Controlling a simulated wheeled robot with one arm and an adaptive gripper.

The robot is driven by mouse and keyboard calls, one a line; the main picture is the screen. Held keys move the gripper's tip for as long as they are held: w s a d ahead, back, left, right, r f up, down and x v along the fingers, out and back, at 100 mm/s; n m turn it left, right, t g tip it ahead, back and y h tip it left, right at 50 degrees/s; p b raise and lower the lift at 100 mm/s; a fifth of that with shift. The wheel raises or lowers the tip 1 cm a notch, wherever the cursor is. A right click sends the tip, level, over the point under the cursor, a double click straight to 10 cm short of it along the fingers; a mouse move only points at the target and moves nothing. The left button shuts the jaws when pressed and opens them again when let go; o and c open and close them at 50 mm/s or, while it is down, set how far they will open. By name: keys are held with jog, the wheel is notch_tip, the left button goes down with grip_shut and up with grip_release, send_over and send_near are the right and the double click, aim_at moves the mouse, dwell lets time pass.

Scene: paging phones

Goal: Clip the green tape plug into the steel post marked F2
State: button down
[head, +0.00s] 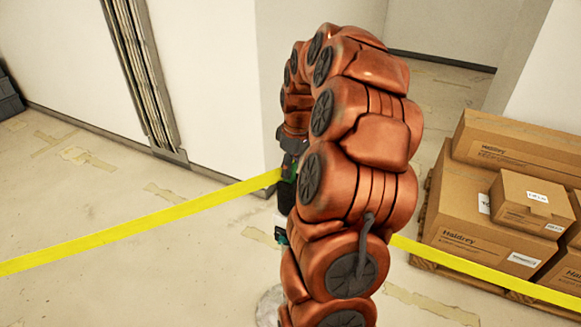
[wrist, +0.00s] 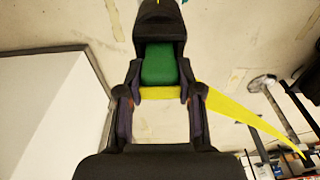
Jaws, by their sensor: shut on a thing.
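My gripper (wrist: 160,100) is shut on the green tape plug (wrist: 160,64), which sits between its fingers in the wrist view. A yellow band crosses the plug's near end. A dark block surrounds the plug's far end; I cannot tell whether it belongs to a post. In the head view my gripper (head: 289,165) is mostly hidden behind my copper-coloured arm. A pale round base (head: 270,306) shows below it, its post largely hidden. No F2 mark is readable. Another round base (wrist: 262,83) with a pole shows at right in the wrist view.
Yellow tape (head: 140,228) runs from the left edge to my gripper. More tape (head: 480,267) shows right of my arm; it also appears in the wrist view (wrist: 245,113). Cardboard boxes (head: 480,207) stand on a pallet at right. A wall corner is close behind. Left floor is open.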

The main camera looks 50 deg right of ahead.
aim_at(294, 166)
jog(key=shift+f+b, duration=0.4)
jog(key=shift+f, duration=0.25)
dwell(0.3)
jog(key=c, duration=1)
grip_release()
jog(key=shift+c, duration=0.2)
jog(key=shift+s+d+r+p, duration=0.1)
jog(key=shift+s+r+p, duration=0.15)
jog(key=shift+r, duration=1.6)
jog(key=shift+s+d+r+p, duration=0.1)
jog(key=shift+s+r+p, duration=0.15)
jog(key=shift+r, duration=1.55)
jog(key=shift+s+r+p, duration=0.15)
jog(key=shift+r+p, duration=0.2)
jog(key=shift+r, duration=1.5)
jog(key=shift+a, duration=0.1)
